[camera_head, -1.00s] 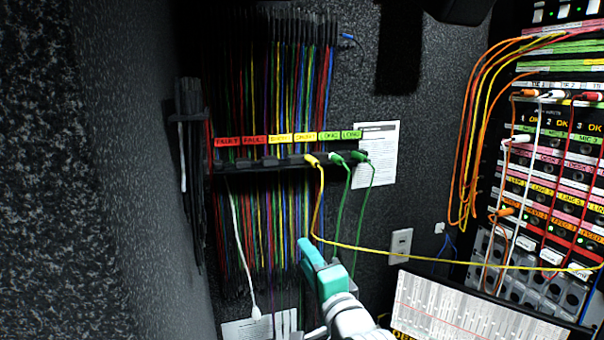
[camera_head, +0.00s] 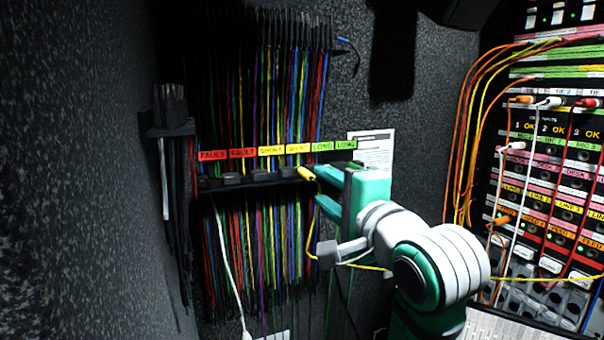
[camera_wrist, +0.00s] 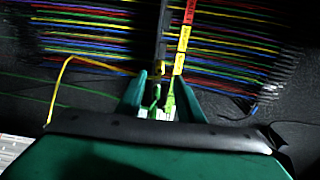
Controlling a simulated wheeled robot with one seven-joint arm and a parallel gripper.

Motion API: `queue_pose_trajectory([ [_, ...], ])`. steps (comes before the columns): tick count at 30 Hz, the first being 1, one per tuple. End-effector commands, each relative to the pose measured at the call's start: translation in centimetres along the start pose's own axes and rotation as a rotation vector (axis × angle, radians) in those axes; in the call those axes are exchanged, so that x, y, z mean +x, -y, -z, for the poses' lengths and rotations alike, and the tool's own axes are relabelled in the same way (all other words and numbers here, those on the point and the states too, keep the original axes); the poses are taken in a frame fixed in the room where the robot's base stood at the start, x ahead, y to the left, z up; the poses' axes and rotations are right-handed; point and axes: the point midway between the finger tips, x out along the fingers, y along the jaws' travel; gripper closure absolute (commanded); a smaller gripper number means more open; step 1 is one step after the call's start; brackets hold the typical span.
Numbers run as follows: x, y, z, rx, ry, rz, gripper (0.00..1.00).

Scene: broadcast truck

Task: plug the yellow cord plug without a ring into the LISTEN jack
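A yellow cord plug (camera_head: 306,173) sits in the dark holder rail under a yellow label; I cannot make out whether it has a ring. In the wrist view, the yellow plug (camera_wrist: 158,71) is just beyond my fingertips, its yellow cord (camera_wrist: 68,62) looping left. My gripper (camera_head: 320,187) is open, just right of the yellow plug, its fingers apart. In the wrist view, my gripper (camera_wrist: 160,82) has its fingers on either side of the rail, with green parts between them. My gripper hides the green plugs in the head view. I cannot read a LISTEN label anywhere.
A jack panel (camera_head: 550,170) with orange, white and red cords stands at the right. Colored cords (camera_head: 270,90) hang densely behind the holder rail (camera_head: 230,181). A white cord (camera_head: 222,250) hangs at left. A printed sheet (camera_head: 372,145) is on the wall behind my gripper.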

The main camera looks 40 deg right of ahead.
Motion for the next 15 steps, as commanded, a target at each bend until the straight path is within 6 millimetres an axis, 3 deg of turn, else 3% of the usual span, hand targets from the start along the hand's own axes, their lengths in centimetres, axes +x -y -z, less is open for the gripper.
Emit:
queue_pose_trajectory([
  [7, 1.0, -0.1, 0.1, 0.001, 0.0, -0.002, 0.66],
  [15, 4.3, -0.1, -0.1, 0.0, 0.002, -0.002, 0.66],
])
